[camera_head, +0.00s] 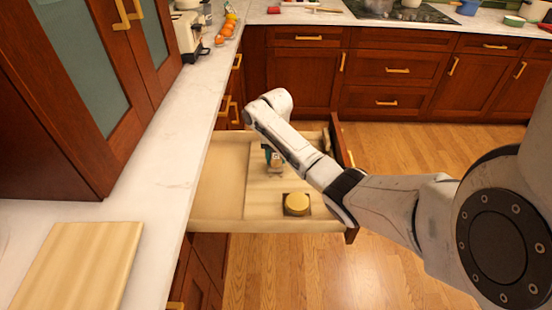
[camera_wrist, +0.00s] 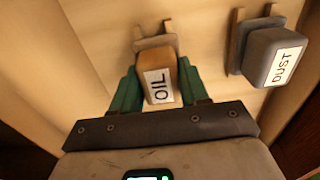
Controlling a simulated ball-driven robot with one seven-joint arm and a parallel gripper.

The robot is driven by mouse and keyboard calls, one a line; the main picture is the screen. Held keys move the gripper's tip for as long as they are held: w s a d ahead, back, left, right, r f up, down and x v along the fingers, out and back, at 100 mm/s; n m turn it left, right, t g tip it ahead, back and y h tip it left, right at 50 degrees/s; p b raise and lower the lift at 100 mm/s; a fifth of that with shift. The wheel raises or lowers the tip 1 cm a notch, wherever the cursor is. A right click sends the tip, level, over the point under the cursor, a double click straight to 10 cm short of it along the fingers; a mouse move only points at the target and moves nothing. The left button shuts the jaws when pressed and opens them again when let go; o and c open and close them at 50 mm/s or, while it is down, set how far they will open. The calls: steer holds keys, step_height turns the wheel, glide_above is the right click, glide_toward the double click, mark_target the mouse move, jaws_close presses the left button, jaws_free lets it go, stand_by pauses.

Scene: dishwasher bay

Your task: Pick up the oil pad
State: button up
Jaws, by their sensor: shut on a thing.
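The oil pad (camera_wrist: 158,62) is a brown-orange block with a white label reading OIL, seen in the wrist view. My gripper (camera_wrist: 159,72) has its two green fingers on either side of the pad and is shut on it. A light bracket-like holder (camera_wrist: 158,43) is right behind the pad; I cannot tell whether the pad still touches it. In the head view my gripper (camera_head: 270,162) reaches down into the open drawer, and the pad is too small and covered to make out clearly.
A grey pad labelled DUST (camera_wrist: 275,58) sits close on the right in the wrist view. The drawer's left compartment is empty. A marble counter (camera_head: 165,150) runs along the left.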

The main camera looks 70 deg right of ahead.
mark_target(276, 155)
steer(key=shift+r, duration=0.4)
step_height(276, 155, up, 2)
steer(key=shift+r, duration=0.2)
steer(key=s+d+r+p, duration=0.2)
steer(key=s+r, duration=0.2)
steer(key=s, duration=0.2)
steer(key=s+d+r+p, duration=0.2)
steer(key=s+r, duration=0.3)
steer(key=s, duration=0.2)
steer(key=shift+d+r+p, duration=0.3)
steer(key=shift+d, duration=0.1)
steer(key=o, duration=0.4)
steer(key=c, duration=0.3)
